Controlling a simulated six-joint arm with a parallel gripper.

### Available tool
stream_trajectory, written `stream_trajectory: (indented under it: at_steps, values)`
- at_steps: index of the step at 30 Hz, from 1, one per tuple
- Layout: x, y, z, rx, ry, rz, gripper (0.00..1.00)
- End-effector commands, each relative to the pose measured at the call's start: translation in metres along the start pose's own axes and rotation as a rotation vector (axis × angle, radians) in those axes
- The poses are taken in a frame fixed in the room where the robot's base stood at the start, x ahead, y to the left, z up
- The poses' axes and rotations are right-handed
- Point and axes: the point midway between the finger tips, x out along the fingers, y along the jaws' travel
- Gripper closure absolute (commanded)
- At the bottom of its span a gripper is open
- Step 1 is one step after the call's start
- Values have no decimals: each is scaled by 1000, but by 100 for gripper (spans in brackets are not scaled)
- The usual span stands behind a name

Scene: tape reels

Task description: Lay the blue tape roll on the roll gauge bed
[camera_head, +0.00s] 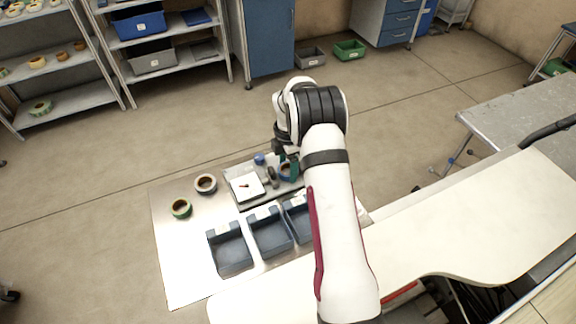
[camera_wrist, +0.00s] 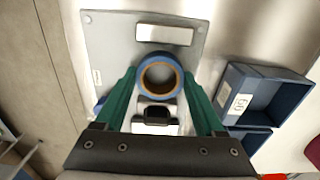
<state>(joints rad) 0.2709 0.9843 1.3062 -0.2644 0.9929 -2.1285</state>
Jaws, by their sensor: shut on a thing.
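The blue tape roll (camera_wrist: 160,59), with a tan core, sits between the two green fingers of my gripper (camera_wrist: 159,76) in the wrist view. The fingers are shut on its outer sides. In the head view the roll (camera_head: 285,171) is partly hidden by my gripper (camera_head: 288,164). A grey plate (camera_wrist: 115,50), apparently the roll gauge bed, lies under the roll, with a pale block (camera_wrist: 165,34) beyond it and a dark piece on a pale base (camera_wrist: 156,115) nearer the wrist. I cannot tell whether the roll touches the plate.
Blue-grey trays (camera_head: 231,247) stand along the front of the metal table; one (camera_wrist: 262,92) shows right of the plate. A white square (camera_head: 246,187) sits on the plate's left part.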

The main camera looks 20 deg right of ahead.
Motion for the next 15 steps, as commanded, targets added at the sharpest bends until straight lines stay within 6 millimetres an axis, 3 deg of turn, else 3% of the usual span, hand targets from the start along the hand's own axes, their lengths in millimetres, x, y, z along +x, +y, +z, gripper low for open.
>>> stream_trajectory:
  at_steps: [4,5,9,15]
  values:
    - [3,0,0,0,0,-1,82]
    - [3,0,0,0,0,-1,25]
    - [3,0,0,0,0,-1,0]
    - [2,0,0,0,0,0,0]
